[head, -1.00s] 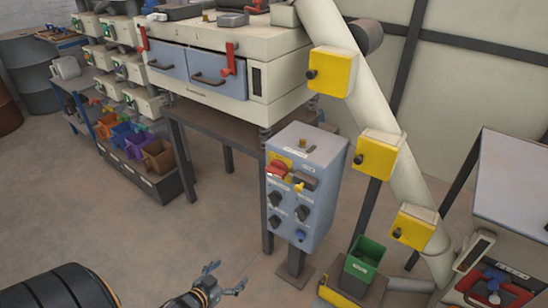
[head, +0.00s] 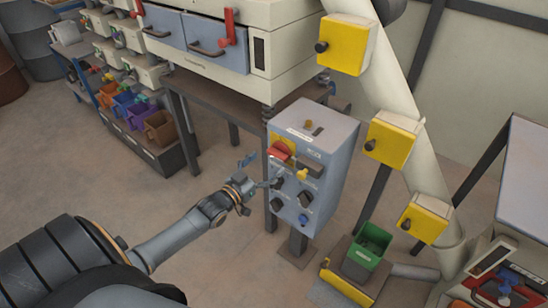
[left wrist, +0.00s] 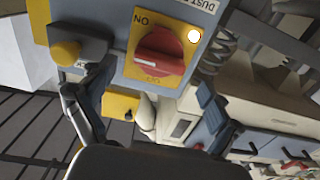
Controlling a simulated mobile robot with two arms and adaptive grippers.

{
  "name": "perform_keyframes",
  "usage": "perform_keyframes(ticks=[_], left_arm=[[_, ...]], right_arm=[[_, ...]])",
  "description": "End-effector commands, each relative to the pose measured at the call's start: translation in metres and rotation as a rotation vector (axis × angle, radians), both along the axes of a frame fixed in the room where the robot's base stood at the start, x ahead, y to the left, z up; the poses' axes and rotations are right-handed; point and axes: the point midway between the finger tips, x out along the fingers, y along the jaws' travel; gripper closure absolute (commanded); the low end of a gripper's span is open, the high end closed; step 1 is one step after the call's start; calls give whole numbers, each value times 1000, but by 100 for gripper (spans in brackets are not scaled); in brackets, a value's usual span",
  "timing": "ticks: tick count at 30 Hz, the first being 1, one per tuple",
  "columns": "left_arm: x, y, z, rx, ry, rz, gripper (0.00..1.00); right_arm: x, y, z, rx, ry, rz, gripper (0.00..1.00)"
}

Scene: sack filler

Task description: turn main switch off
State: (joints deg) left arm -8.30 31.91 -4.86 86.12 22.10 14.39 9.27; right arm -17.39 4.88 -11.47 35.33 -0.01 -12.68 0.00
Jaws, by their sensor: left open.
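The main switch is a red rotary knob (head: 280,151) on a yellow plate, high on the front of a blue-grey control box (head: 335,150). In the left wrist view the red knob (left wrist: 158,55) fills the upper middle, with ON lettering upside down on its plate and a lit white lamp beside it. My left gripper (head: 262,172) is open and empty just in front of the box, left of and slightly below the knob. In the wrist view its open fingers (left wrist: 152,95) lie either side below the knob, with no contact visible. My right gripper is out of view.
A yellow knob on a grey block (left wrist: 68,54) sits close beside the switch. Several black knobs and a blue knob (head: 303,219) are lower on the box. A green bin (head: 368,246) stands to its right.

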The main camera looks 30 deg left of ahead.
Motion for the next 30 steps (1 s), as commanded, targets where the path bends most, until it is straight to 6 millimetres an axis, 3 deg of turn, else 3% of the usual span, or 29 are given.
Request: perform_keyframes(ticks=[3, 9, 19, 27, 30], left_arm=[[20, -2, 0, -1, -2, 0, 9], [36, -3, 0, -1, -1, 0, 9], [39, -3, -1, 0, 1, 0, 9], [39, -3, 0, 0, 1, 0, 62], [39, -3, 0, 0, 1, 0, 64]], right_arm=[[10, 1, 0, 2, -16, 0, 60], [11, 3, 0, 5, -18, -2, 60], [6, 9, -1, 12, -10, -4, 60], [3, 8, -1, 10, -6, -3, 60], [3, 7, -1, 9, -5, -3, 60]])
